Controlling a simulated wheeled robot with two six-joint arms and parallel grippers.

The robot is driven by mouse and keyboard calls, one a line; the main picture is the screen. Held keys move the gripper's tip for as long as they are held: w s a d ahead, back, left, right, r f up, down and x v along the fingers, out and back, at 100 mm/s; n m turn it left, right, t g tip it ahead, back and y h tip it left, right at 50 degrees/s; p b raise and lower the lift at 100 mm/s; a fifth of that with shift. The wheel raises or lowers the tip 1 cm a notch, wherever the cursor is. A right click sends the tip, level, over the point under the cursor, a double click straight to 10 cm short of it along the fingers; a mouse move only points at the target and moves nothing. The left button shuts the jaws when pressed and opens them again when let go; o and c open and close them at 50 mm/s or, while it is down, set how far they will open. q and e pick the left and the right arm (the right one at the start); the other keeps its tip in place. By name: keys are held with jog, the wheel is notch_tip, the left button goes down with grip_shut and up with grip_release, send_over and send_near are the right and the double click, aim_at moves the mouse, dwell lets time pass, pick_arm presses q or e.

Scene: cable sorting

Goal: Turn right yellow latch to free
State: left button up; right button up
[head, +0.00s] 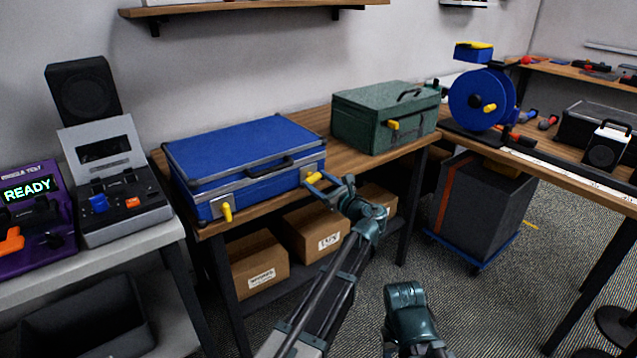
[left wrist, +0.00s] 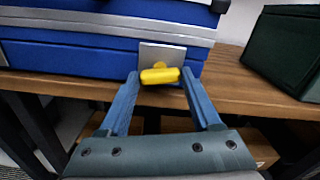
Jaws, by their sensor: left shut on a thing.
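The blue case (head: 240,155) lies closed on the wooden bench. Its right yellow latch (head: 313,177) is on the front face near the right corner. In the left wrist view this latch (left wrist: 160,75) lies crosswise, nearly level, in front of a grey metal plate. My left gripper (head: 322,188) is shut on the right latch, with a blue finger at each end of it (left wrist: 160,82). The left yellow latch (head: 227,212) hangs upright on the same face. Part of my right arm shows at the bottom of the head view, but its fingers do not.
A green case (head: 385,118) with a yellow latch stands to the right on the wooden bench (head: 334,147). Cardboard boxes (head: 258,265) sit on the shelf below. A grey device (head: 125,205) stands left of the blue case.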

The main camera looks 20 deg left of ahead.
pick_arm(q)
jog(key=n, duration=0.4)
jog(key=shift+n, duration=0.3)
jog(key=n, duration=0.3)
jog(key=shift+n, duration=0.4)
jog(key=n, duration=0.3)
jog(key=shift+s, duration=0.1)
jog(key=shift+f+n, duration=0.1)
jog(key=shift+n, duration=1.8)
jog(key=o, duration=1.4)
